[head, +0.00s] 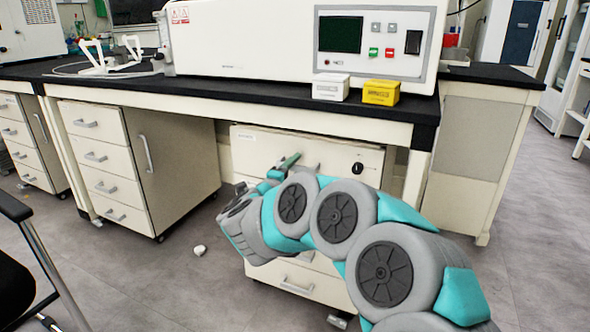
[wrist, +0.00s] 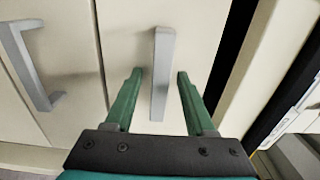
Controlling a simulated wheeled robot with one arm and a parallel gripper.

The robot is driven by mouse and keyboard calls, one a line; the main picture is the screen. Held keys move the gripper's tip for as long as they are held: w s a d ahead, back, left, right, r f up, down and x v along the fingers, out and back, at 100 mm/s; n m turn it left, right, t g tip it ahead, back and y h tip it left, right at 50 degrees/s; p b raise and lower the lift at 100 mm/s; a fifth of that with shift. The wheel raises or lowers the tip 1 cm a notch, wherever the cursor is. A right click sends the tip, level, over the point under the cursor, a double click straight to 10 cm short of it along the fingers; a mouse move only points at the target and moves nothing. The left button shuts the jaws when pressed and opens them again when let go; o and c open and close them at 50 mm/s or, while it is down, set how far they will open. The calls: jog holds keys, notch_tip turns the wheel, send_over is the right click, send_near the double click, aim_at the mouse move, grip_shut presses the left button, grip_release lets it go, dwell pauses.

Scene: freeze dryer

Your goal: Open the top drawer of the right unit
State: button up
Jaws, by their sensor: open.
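The right unit is the cream drawer unit (head: 340,158) under the bench, largely hidden behind my arm in the head view. Its top drawer (head: 250,150) looks closed, with a dark lock at its right. In the wrist view the top drawer front (wrist: 195,30) appears turned on its side. Its grey bar handle (wrist: 161,45) lies between the two green fingers of my gripper (wrist: 159,75). The fingers are open, with a gap visible on each side of the handle. In the head view my gripper (head: 292,165) is at the drawer front, partly hidden by my arm.
The adjacent drawer's handle (wrist: 35,70) shows at left in the wrist view. Another drawer unit (head: 130,165) stands to the left under the bench. A freeze dryer (head: 250,40), a white box (head: 330,88) and a yellow box (head: 381,92) stand on top. A chair (head: 25,260) is at lower left.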

jog(key=shift+c, duration=0.2)
grip_shut()
dwell(0.3)
dwell(1.0)
